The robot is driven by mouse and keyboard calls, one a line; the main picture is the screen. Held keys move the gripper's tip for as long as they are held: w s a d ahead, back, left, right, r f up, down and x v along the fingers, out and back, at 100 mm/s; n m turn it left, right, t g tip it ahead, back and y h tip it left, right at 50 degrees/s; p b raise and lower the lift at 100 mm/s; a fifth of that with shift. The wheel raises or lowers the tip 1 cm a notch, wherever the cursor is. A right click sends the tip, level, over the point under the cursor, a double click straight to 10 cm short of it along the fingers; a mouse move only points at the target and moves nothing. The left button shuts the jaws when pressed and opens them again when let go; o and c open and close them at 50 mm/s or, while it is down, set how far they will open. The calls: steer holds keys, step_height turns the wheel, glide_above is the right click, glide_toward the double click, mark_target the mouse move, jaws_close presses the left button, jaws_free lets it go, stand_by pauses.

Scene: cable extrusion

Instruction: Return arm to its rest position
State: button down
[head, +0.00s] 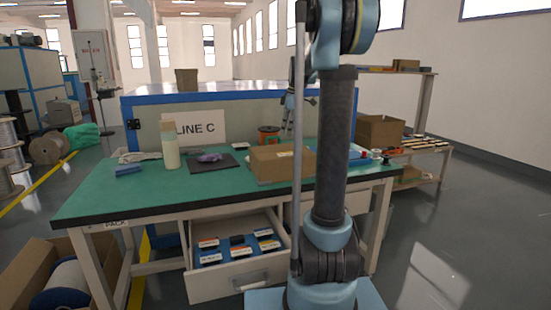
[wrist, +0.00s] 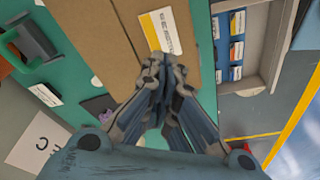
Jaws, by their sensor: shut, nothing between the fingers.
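My gripper (wrist: 163,65) is shut and empty in the wrist view, its fingertips together. Behind the fingers a brown cardboard box (wrist: 103,38) with a white and yellow label lies on the green table. In the head view my arm stands upright in front of the table and covers part of it. Part of my gripper (head: 288,117) shows there above the cardboard box (head: 270,168), apart from it. A thin grey pole-like part of my arm runs up in front of it.
The green table (head: 95,200) holds a bottle (head: 170,142), a dark mat (head: 228,167) and a blue cloth (head: 128,170). Its drawer (head: 240,287) stands open with several small labelled packs inside. A LINE C sign (head: 205,128) stands behind. A shelf with another cardboard box (head: 378,131) is at right.

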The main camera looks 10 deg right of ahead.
steer(key=s+f+m+h, duration=0.1)
steer(key=s+f+m, duration=0.25)
steer(key=s, duration=0.65)
steer(key=s+f+m+t, duration=0.1)
steer(key=s+f+m, duration=0.3)
steer(key=s, duration=0.6)
steer(key=s+f+m+h, duration=0.1)
steer(key=s+f+m, duration=0.3)
steer(key=s, duration=0.7)
steer(key=s+f+m, duration=0.2)
steer(key=s+f, duration=0.5)
steer(key=f, duration=0.3)
steer(key=shift+s, duration=0.3)
steer(key=shift+w+a+f+m, duration=0.1)
steer(key=shift+f+m, duration=0.05)
steer(key=shift+m, duration=0.1)
steer(key=shift+w+f, duration=0.15)
steer(key=shift+w, duration=0.15)
steer(key=shift+a, duration=0.15)
